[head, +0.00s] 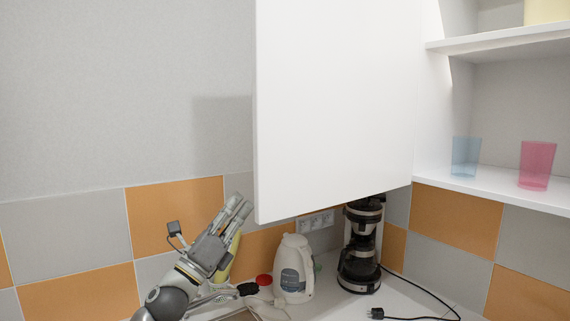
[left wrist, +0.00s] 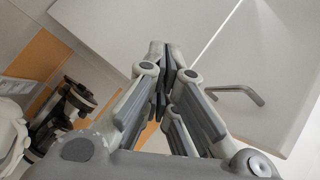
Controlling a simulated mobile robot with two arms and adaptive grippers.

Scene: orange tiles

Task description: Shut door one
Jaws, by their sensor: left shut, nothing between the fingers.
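The white cabinet door (head: 335,100) stands open in the middle of the head view, with shelves showing to its right. I take it to be door one; no label shows. My left gripper (head: 240,204) is shut and empty, raised just left of the door's lower left corner. It does not appear to touch the door. In the left wrist view the closed fingers (left wrist: 167,65) point toward white panels, and a grey bar handle (left wrist: 238,91) is on a panel to their right. The handle is not visible in the head view. My right gripper is not in view.
A white kettle (head: 294,268) and a black coffee maker (head: 361,245) stand on the counter below the door. A blue cup (head: 466,157) and a pink cup (head: 537,165) stand on the lower shelf (head: 490,188). The wall left of the door is clear.

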